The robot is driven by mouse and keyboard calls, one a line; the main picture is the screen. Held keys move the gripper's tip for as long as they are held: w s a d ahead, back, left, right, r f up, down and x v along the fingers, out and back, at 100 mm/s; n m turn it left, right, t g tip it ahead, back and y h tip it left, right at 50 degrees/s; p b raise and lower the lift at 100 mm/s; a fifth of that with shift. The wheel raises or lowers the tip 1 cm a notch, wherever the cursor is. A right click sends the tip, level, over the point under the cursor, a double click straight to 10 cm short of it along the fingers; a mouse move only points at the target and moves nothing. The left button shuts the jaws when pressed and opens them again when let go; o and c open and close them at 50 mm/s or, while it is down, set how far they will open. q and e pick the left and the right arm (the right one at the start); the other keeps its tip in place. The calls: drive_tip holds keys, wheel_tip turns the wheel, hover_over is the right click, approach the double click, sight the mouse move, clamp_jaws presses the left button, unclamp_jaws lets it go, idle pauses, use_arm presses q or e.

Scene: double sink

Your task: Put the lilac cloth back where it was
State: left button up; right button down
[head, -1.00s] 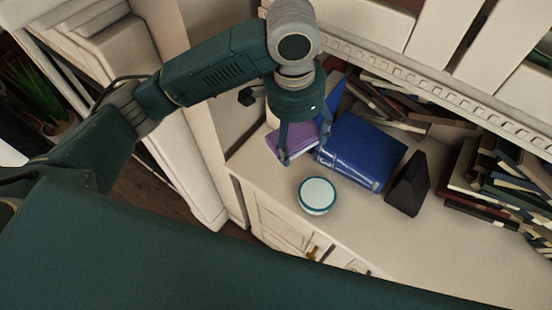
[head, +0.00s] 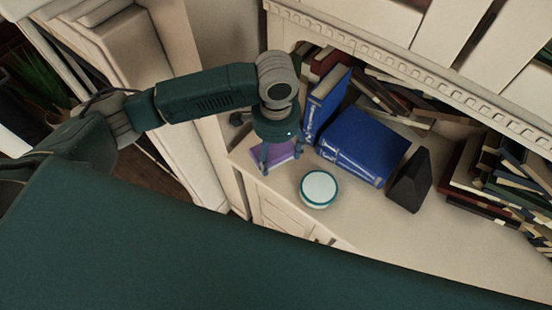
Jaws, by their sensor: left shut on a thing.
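The lilac cloth (head: 279,152) is a flat purple piece at the left end of the cream counter (head: 364,233). My left gripper (head: 281,168) points down over it, with a finger on either side, and is shut on it. The gripper hides part of the cloth. I cannot tell whether the cloth rests on the counter or is held just above it. My right gripper is not in view.
A blue book (head: 325,103) stands right behind the gripper, and a thick blue book (head: 361,146) lies beside it. Piled books (head: 497,179) fill the right.

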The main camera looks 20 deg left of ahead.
sight(276, 162)
use_arm(q)
drive_tip(key=shift+f, duration=2.3)
drive_tip(key=o, duration=1)
use_arm(e)
drive_tip(key=shift+w+d+r, duration=0.15)
drive_tip(key=shift+w+d, duration=0.1)
drive_tip(key=shift+d, duration=0.25)
use_arm(q)
wheel_tip(276, 162, up, 12)
drive_tip(key=shift+r+b, duration=0.1)
drive_tip(key=shift+b, duration=0.4)
use_arm(e)
drive_tip(key=shift+a+f, duration=0.2)
drive_tip(key=shift+f, duration=0.45)
